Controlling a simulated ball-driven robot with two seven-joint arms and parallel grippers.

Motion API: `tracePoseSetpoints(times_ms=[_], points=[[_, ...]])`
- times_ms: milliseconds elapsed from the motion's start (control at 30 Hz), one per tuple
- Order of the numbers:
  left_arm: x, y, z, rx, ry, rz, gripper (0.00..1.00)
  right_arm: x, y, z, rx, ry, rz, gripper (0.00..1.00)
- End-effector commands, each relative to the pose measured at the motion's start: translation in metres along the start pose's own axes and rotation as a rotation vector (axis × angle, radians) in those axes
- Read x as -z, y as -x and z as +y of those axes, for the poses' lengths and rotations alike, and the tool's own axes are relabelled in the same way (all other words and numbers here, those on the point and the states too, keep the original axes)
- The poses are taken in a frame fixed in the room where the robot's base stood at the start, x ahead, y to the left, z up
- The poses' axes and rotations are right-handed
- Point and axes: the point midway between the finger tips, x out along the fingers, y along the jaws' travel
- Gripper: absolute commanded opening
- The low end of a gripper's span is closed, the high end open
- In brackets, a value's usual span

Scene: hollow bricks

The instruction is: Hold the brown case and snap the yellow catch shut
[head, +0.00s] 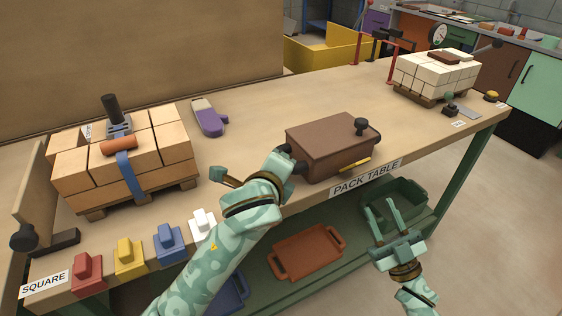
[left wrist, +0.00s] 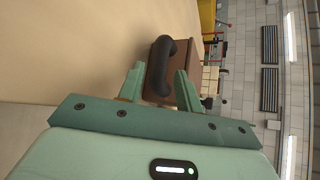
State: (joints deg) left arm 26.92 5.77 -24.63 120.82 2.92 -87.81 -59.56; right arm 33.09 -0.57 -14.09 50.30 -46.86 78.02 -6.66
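The brown case (head: 325,138) sits near the front edge of the pack table, with a black knob (head: 361,126) at its right end. The yellow catch (head: 354,165) is a thin bar low on its front side; I cannot tell its exact angle. My left gripper (head: 284,160) is at the case's left end. In the left wrist view its two fingers (left wrist: 160,88) stand apart on either side of the black handle (left wrist: 158,62), with slim gaps visible. My right gripper (head: 379,203) is open and empty, below and in front of the catch, off the table edge.
On the pack table (head: 255,122), a strapped pallet of tan bricks (head: 155,165) stands left and pale bricks (head: 437,72) stand far right. Several coloured blocks (head: 130,257) line the front left edge. Trays (head: 306,250) sit on the lower shelf.

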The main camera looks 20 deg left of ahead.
Motion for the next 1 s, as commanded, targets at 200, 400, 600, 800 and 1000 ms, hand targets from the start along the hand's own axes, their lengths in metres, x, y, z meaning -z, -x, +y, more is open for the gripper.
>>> tracePoseSetpoints(times_ms=[200, 400, 600, 800, 1000], points=[[0.000, -0.038, 0.000, 0.000, 0.000, -0.001, 0.35, 0.000, 0.000, 0.000, 0.000, 0.000, 0.000, 0.36], [0.000, -0.052, 0.000, 0.000, 0.001, -0.001, 0.35, 0.000, 0.000, 0.000, 0.000, 0.000, 0.000, 0.36], [0.000, -0.054, 0.000, 0.000, 0.001, 0.000, 0.35, 0.000, 0.000, 0.000, 0.000, 0.000, 0.000, 0.36], [0.000, -0.053, 0.000, 0.000, 0.001, 0.000, 0.00, 0.000, 0.000, 0.000, 0.000, 0.000, 0.000, 0.36], [0.000, -0.053, 0.000, 0.000, 0.001, 0.000, 0.00, 0.000, 0.000, 0.000, 0.000, 0.000, 0.000, 0.36]])
